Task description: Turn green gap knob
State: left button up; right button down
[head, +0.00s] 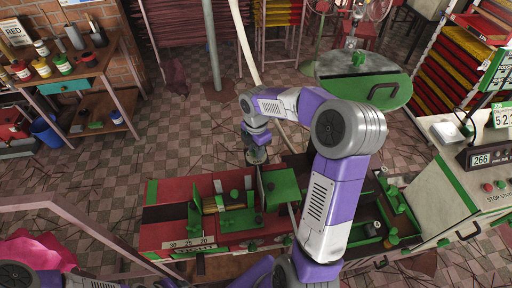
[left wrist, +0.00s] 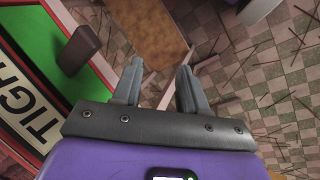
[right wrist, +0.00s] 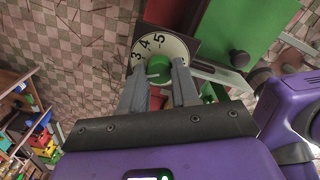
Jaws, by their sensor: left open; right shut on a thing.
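The green gap knob (right wrist: 159,67) sits in the middle of a pale round dial (right wrist: 176,45) with black numbers; 3, 4 and 5 can be read in the right wrist view. My right gripper (right wrist: 158,75) is shut on the knob, one finger on each side. In the head view my right gripper (head: 257,138) reaches down to the dial (head: 257,156) at the far side of the red and green machine (head: 180,190); the knob is hidden there. My left gripper (left wrist: 160,76) is open and empty, beside a green panel lettered "TIGH" (left wrist: 35,115).
A green-topped round stand (head: 365,88) is behind my right arm. A control cabinet (head: 455,185) with buttons and a "266" display stands at the right. A workbench with jars (head: 65,66) is at the far left. Tiled floor is open behind the machine.

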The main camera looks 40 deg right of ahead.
jog(key=m, duration=0.5)
jog(key=shift+p, duration=0.4)
jog(key=shift+m, duration=0.4)
jog(key=c, duration=0.8)
grip_release()
notch_tip(320, 180, up, 8)
jog(key=shift+f+p, duration=0.2)
jog(key=shift+p, duration=0.45)
